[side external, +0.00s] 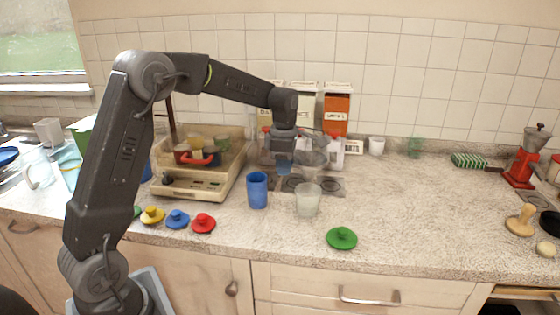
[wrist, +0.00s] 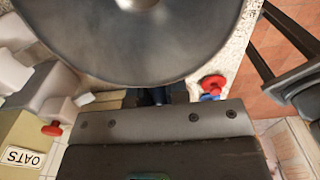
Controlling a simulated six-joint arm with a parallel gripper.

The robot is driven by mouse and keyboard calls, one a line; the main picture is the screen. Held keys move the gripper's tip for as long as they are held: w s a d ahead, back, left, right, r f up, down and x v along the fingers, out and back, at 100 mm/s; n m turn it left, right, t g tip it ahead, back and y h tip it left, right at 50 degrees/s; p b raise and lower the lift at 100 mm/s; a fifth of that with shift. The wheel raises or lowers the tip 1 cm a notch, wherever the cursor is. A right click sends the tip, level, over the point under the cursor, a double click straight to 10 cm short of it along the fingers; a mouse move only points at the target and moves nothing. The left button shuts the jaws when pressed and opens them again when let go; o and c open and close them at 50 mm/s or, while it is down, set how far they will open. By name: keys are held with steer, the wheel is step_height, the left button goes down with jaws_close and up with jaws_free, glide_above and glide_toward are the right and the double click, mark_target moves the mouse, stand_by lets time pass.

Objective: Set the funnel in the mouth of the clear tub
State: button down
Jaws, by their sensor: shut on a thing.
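A translucent grey funnel (side external: 314,152) is in my gripper (side external: 288,160), held from its left side in the side view. In the wrist view the funnel (wrist: 150,50) fills the top as a wide grey disc with a bright spot near the upper edge. My gripper is shut on it; the fingertips are mostly hidden. The clear tub (side external: 308,203) stands upright on the counter, below the funnel in the side view. The funnel appears above the tub's mouth; its exact alignment in depth cannot be told. The tub is not seen in the wrist view.
A blue cup (side external: 257,190) stands just left of the tub. A green lid (side external: 341,238) lies to the front right; red (side external: 203,223), blue (side external: 177,219) and yellow (side external: 152,215) lids lie left. A cream stove-like box (side external: 197,185) stands behind.

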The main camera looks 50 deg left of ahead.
steer(key=shift+f, duration=3.5)
steer(key=shift+f, duration=0.35)
steer(key=c, duration=1.1)
jaws_free()
steer(key=shift+o, duration=0.2)
steer(key=shift+r, duration=0.1)
step_height(320, 180, up, 14)
steer(key=shift+f, duration=0.15)
